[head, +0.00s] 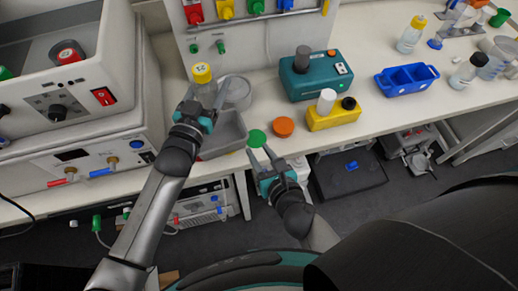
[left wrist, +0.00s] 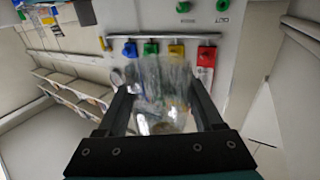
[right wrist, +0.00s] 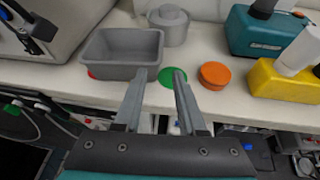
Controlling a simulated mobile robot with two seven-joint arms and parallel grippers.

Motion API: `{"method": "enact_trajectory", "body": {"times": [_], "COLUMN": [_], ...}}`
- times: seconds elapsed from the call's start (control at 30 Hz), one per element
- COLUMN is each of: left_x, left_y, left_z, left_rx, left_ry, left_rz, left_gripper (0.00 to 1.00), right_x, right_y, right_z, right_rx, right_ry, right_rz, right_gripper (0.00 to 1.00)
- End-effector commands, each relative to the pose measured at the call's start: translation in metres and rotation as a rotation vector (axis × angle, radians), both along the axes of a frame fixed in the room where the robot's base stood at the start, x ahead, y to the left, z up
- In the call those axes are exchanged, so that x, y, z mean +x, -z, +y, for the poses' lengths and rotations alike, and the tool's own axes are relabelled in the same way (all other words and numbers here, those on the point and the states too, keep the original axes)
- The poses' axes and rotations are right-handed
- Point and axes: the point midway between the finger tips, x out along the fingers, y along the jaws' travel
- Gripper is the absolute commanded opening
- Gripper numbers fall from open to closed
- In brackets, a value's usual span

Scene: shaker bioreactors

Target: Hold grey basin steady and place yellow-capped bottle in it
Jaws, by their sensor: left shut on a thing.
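The clear yellow-capped bottle (head: 203,84) is held upright in my left gripper (head: 200,106), which is shut on it. In the left wrist view the transparent bottle (left wrist: 165,95) sits between the two fingers. The grey basin (head: 222,133) stands on the bench near its front edge, partly hidden by my left gripper in the head view. The bottle appears above the basin's back left. In the right wrist view the basin (right wrist: 122,72) looks empty. My right gripper (head: 260,153) is open and empty, in front of the bench and right of the basin.
A green lid (head: 256,138) and an orange lid (head: 283,127) lie right of the basin. A grey round container (head: 236,92) stands behind it. Teal (head: 315,76) and yellow (head: 333,116) devices stand right; a large instrument (head: 70,110) is left. Another yellow-capped bottle (head: 411,36) stands far right.

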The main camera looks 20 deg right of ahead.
Motion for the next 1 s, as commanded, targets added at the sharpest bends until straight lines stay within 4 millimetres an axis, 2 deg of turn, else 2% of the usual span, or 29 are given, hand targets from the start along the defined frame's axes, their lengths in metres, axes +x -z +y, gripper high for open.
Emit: {"method": "enact_trajectory", "body": {"times": [0.17,0.7,1.0], "left_x": [0.000,0.000,0.000], "left_y": [-0.001,-0.001,-0.001], "left_z": [0.000,0.000,0.000], "left_rx": [-0.001,-0.001,-0.001], "left_ry": [0.000,0.000,0.000], "left_rz": [-0.003,-0.003,-0.003], "left_gripper": [0.01,0.01,0.01], "right_x": [0.008,0.079,0.104], "right_y": [0.000,0.029,0.041], "right_z": [0.001,0.011,0.014], "right_rx": [0.031,0.026,0.024], "right_ry": [0.013,0.013,0.012], "right_rz": [0.000,0.000,0.001], "right_gripper": [0.40,0.40,0.40]}}
